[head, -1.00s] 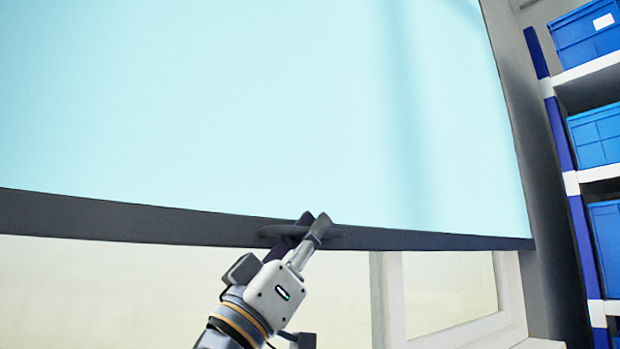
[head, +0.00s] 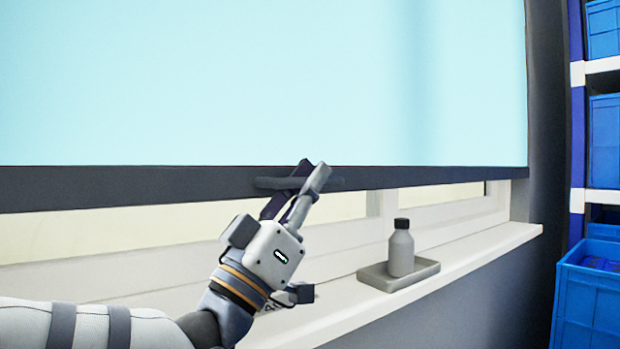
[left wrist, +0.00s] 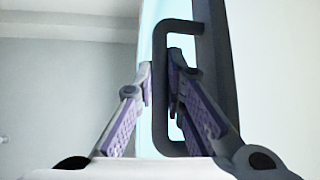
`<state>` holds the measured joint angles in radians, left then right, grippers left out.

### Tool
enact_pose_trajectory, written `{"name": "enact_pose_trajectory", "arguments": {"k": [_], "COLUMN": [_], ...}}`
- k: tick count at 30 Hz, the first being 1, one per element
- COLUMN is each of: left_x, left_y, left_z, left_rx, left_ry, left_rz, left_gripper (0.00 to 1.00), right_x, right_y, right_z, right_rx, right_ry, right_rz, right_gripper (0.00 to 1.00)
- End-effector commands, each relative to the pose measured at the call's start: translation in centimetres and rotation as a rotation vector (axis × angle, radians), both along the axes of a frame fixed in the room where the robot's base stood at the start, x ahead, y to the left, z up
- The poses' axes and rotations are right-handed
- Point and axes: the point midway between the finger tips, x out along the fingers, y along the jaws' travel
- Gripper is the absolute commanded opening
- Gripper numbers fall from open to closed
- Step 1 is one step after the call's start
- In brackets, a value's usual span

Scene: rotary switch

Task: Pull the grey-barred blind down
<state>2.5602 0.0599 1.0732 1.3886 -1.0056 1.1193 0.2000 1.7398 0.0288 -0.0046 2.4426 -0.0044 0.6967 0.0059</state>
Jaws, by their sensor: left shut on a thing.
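The blind (head: 260,80) is a light blue sheet with a dark grey bar (head: 120,188) along its lower edge. It covers the upper window, and a strip of pale window shows below the bar. A dark handle (head: 270,183) sits on the bar. My left gripper (head: 310,172) is shut on the handle. In the left wrist view the handle (left wrist: 158,95) is a dark bracket, with a finger on either side of its long bar. My right gripper is in neither view.
Below the blind, a white window sill (head: 470,255) carries a grey tray (head: 415,272) with a grey bottle (head: 401,250) in it. A rack with blue crates (head: 603,140) stands at the right. Another blue crate (head: 585,300) is lower right.

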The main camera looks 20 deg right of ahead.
Motion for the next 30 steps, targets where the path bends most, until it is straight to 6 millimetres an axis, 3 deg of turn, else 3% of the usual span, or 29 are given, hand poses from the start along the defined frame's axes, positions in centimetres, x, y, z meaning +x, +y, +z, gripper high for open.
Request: {"name": "enact_pose_trajectory", "arguments": {"k": [4,5,7,16,19,22,30], "left_x": [-0.1,-0.1,-0.1,0.0,-0.4,-1.3,-5.2], "left_y": [-0.1,-0.1,-0.1,0.0,0.7,2.5,9.7], "left_z": [-0.1,-0.1,-0.1,-0.1,-0.9,-2.3,-2.0], "left_rx": [0.004,0.004,0.003,0.002,0.004,0.003,-0.002], "left_ry": [0.003,0.003,0.002,0.002,0.003,0.005,0.000], "left_rz": [-0.004,-0.004,-0.004,-0.001,-0.002,-0.002,0.002], "left_gripper": [0.00,0.15,0.31,0.32,0.32,0.32,0.32], "right_x": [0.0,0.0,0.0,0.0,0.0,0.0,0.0], "right_y": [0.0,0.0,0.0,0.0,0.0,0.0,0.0], "right_z": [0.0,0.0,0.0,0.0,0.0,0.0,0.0], "right_rx": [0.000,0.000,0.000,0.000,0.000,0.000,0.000], "right_ry": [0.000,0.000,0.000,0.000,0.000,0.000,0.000], "right_rz": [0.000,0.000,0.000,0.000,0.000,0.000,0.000], "right_gripper": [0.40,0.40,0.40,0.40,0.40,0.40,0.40]}}
